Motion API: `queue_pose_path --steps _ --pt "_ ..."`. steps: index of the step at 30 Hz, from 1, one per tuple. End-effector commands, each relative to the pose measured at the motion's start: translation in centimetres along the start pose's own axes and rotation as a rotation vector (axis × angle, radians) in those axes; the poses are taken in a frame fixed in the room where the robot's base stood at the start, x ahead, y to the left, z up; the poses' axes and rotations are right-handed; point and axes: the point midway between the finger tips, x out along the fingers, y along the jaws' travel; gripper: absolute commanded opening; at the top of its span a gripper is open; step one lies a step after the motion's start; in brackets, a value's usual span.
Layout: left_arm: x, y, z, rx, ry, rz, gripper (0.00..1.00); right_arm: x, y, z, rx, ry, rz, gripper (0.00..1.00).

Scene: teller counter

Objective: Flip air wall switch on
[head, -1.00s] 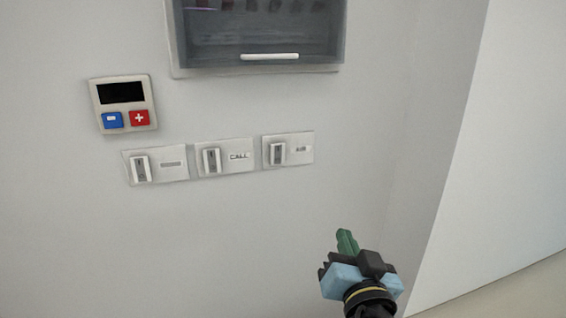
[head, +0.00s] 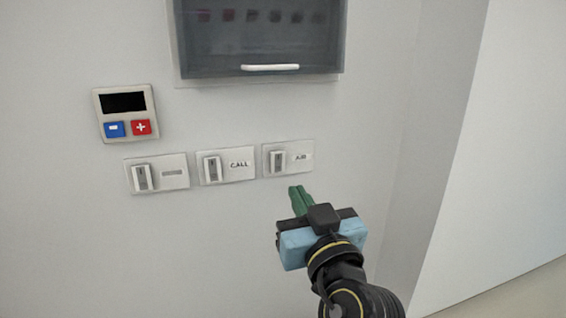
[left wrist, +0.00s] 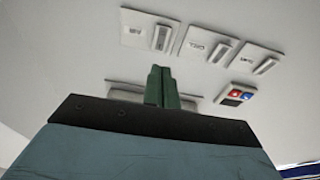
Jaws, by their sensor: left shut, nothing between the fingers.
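In the left wrist view the switches look turned over, and the air switch (left wrist: 162,37) is the leftmost. My left gripper (head: 300,200) has green fingers shut together with nothing between them. The green fingers also show in the left wrist view (left wrist: 160,85). My right gripper is not in view.
The call switch (head: 212,167) and another switch (head: 143,177) with a blank-looking label sit to the left. A thermostat-like panel (head: 125,113) with blue and red buttons is above them. A glass-fronted cabinet (head: 262,45) with a white handle hangs above. A wall corner is at right.

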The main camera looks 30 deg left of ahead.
Motion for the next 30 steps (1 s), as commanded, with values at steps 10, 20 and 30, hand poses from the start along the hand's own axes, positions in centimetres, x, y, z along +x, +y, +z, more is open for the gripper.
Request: queue_pose_path --steps 10,20,30 --pt "7.2 0.0 -0.3 0.004 0.004 -0.001 0.0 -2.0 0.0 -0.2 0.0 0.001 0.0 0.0" --pt "9.6 0.0 0.0 0.003 0.0 0.0 0.0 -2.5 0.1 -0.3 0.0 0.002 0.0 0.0" --pt "9.7 0.0 -0.1 0.001 -0.007 0.0 0.0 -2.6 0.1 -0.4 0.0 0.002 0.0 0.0"
